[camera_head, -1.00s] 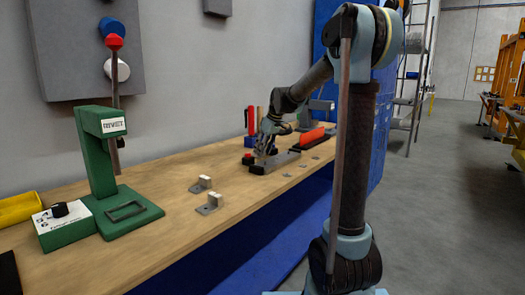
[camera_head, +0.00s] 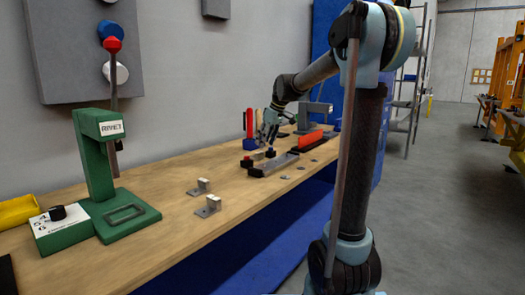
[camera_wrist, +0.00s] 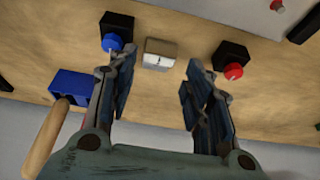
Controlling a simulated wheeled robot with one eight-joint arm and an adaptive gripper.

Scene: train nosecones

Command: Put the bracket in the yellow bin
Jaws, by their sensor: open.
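Two small grey bracket-like parts with pale upright blocks sit on the wooden bench: a farther one (camera_head: 199,190) and a nearer one (camera_head: 208,209). I cannot tell which is the task's bracket. The yellow bin (camera_head: 18,211) is at the left edge, partly cut off. My gripper (camera_head: 270,137) is above the far part of the bench, well away from both parts and the bin. In the wrist view my gripper (camera_wrist: 160,62) is open, with no object held between its fingers. A small white-faced block (camera_wrist: 160,54) shows beyond the gap.
A green press (camera_head: 95,150) and a white-topped green control box (camera_head: 60,228) stand between the bin and brackets. A grey tray (camera_head: 273,165) lies below my gripper. The wrist view shows a blue knob (camera_wrist: 113,42), a red knob (camera_wrist: 233,71) and a blue block (camera_wrist: 72,86).

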